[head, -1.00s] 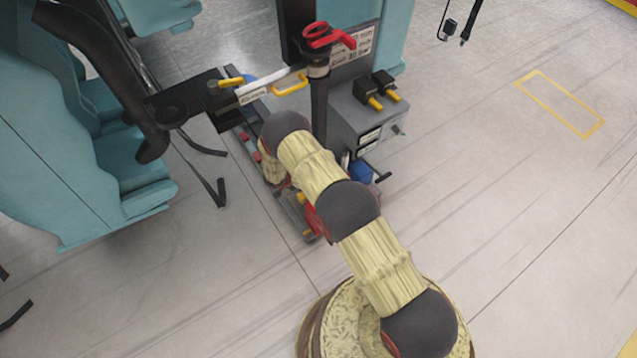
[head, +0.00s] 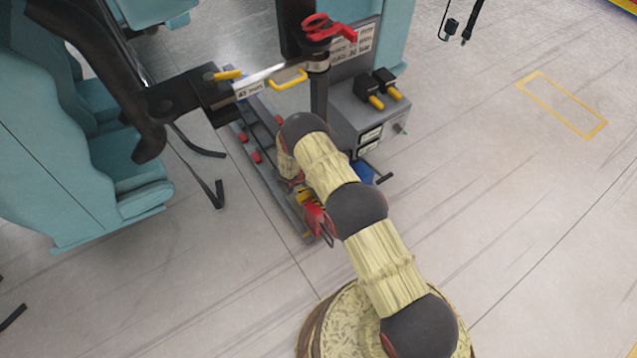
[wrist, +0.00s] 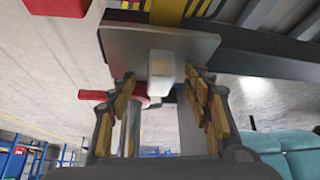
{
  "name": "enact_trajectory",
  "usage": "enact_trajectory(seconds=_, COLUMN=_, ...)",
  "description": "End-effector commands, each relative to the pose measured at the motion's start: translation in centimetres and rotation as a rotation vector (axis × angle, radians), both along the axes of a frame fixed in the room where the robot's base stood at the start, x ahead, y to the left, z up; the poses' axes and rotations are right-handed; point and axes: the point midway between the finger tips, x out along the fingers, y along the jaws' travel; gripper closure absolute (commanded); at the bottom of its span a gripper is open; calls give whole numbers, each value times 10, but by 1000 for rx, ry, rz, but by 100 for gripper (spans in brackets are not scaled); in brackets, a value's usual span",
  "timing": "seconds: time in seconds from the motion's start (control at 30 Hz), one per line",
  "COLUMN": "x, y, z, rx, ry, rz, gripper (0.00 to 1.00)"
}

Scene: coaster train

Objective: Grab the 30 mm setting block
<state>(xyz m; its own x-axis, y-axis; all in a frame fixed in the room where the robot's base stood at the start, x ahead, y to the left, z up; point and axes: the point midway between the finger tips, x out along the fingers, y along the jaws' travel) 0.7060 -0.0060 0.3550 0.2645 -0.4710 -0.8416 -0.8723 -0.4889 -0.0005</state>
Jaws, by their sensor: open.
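In the wrist view a grey metal plate (wrist: 130,45) with a pale, squared stub (wrist: 160,75) lies just ahead of my gripper (wrist: 160,88). My gripper is open. Its two yellow-padded fingers stand left and right of the stub, with visible space on both sides. I cannot read a 30 mm marking, so I cannot confirm that this is the setting block. In the head view my arm hides the gripper and most of what is around it. A white label reading 45 mm (head: 248,90) shows on the bar of the stand.
A grey rail with red pieces (head: 257,157) runs beside my arm. A grey box with yellow-tipped black parts (head: 368,118) stands to the right of the post (head: 319,95). Teal seats (head: 60,190) are at left. The floor at right is clear.

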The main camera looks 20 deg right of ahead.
Motion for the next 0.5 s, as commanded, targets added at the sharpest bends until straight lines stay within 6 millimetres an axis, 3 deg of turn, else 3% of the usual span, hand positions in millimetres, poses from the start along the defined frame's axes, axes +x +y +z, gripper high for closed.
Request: enact_trajectory(seconds=0.5, x=-1, y=0, z=0, rx=0, ry=1, rz=-1, gripper=77)
